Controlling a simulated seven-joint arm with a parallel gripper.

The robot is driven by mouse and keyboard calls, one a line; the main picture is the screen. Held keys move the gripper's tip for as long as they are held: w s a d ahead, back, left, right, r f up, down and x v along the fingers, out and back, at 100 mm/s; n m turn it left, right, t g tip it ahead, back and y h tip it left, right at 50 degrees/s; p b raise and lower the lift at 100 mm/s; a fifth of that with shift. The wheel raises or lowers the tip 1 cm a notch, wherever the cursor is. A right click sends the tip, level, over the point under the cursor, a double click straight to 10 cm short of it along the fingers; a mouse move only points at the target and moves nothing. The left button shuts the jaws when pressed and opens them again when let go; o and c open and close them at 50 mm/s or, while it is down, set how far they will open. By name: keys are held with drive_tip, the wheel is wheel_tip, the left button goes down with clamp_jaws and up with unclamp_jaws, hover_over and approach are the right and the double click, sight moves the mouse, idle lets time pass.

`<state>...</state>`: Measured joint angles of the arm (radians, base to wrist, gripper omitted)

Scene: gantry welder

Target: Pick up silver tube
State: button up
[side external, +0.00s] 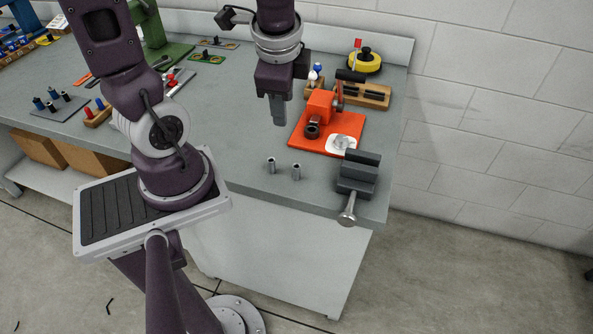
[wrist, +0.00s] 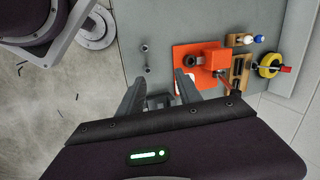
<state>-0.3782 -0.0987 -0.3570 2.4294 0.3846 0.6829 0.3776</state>
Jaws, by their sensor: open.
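Two small silver tubes stand upright on the grey bench near its front edge in the side view, a left one (side external: 271,165) and a right one (side external: 296,171). They also show in the wrist view, one higher (wrist: 145,47) and one lower (wrist: 148,70). I cannot tell which one is meant. My gripper (side external: 279,118) points down above the bench, behind the tubes in the side view. In the wrist view its fingers (wrist: 158,88) are spread apart, with no tube between them.
An orange plate with a fixture (side external: 340,145) stands right of my gripper. A dark grey vise (side external: 357,172) sits at the bench's front right corner. A yellow round tool (side external: 365,63) and a wooden holder (side external: 374,96) lie behind. The bench (side external: 235,135) left of the tubes is clear.

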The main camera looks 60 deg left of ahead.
wheel_tip(320, 180, down, 5)
drive_tip(key=w+m+g, duration=0.1)
drive_tip(key=m, duration=0.2)
drive_tip(key=m+h, duration=0.3)
drive_tip(key=m, duration=0.1)
hover_over(296, 166)
wheel_tip(296, 166, down, 6)
drive_tip(key=shift+m+g, duration=0.3)
drive_tip(key=f, duration=0.7)
drive_tip(key=shift+s+d, duration=0.1)
drive_tip(key=shift+d, duration=0.2)
drive_tip(key=shift+c, duration=0.4)
clamp_jaws()
